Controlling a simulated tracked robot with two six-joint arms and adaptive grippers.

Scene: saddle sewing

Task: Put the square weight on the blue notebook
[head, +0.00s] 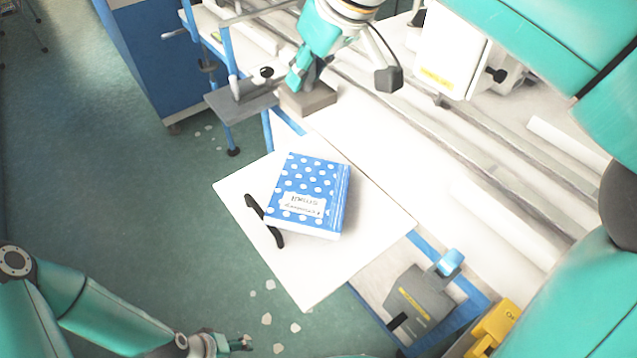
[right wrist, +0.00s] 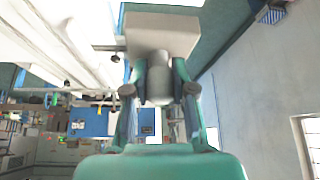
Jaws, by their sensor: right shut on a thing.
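The blue notebook (head: 300,178) with white dots lies flat on a white sheet or board (head: 315,275) in the middle of the head view. My right gripper (head: 300,78) is above and beyond it, at the top of the picture. It is shut on the square weight (head: 312,102), a grey block with a knob. In the right wrist view, the fingers hold the knob (right wrist: 160,85) and the square base (right wrist: 162,32) lies past the fingertips. I cannot tell whether the weight touches anything below. My left gripper (head: 240,343) is low at the bottom left, away from the notebook; its opening is unclear.
A black curved item (head: 264,220) lies along the notebook's left side. A grey device (head: 420,295) with a yellow label is at the lower right. A grey metal plate (head: 238,101) stands left of the weight. The white surface in front of the notebook is clear.

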